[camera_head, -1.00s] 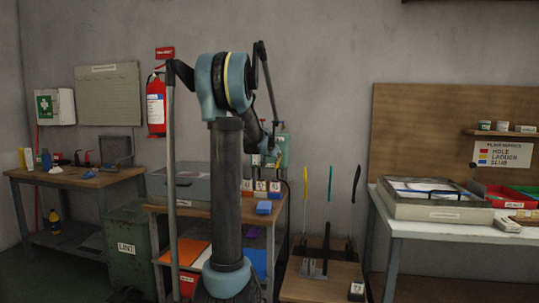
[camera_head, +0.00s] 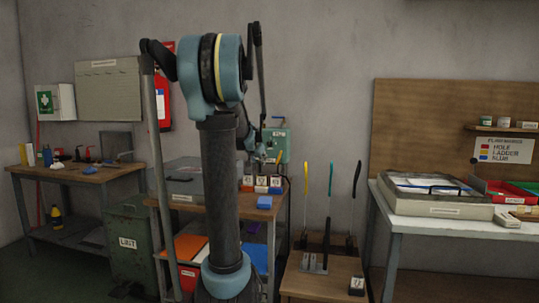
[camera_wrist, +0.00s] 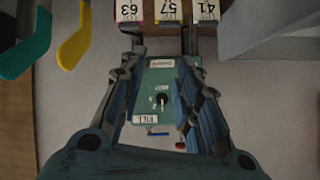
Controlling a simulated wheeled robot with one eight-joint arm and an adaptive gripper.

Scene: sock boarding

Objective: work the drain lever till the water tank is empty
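A green wall box (camera_head: 275,143) is behind the middle table; it also shows in the wrist view (camera_wrist: 152,82), with two white labels, one reading FILL. A dark knob or short lever (camera_wrist: 162,98) is on its face. A small blue bar (camera_wrist: 157,133) and a red bit (camera_wrist: 180,144) show below it. I cannot tell which part is the drain lever, and no water level is readable. My gripper (camera_wrist: 162,42) is open and empty, its fingers on either side of the box in the wrist view. In the head view, it is small and partly hidden by the arm.
Number blocks (camera_head: 261,184) and a blue block (camera_head: 264,202) sit on the middle table. A white table (camera_head: 420,221) stands at right.

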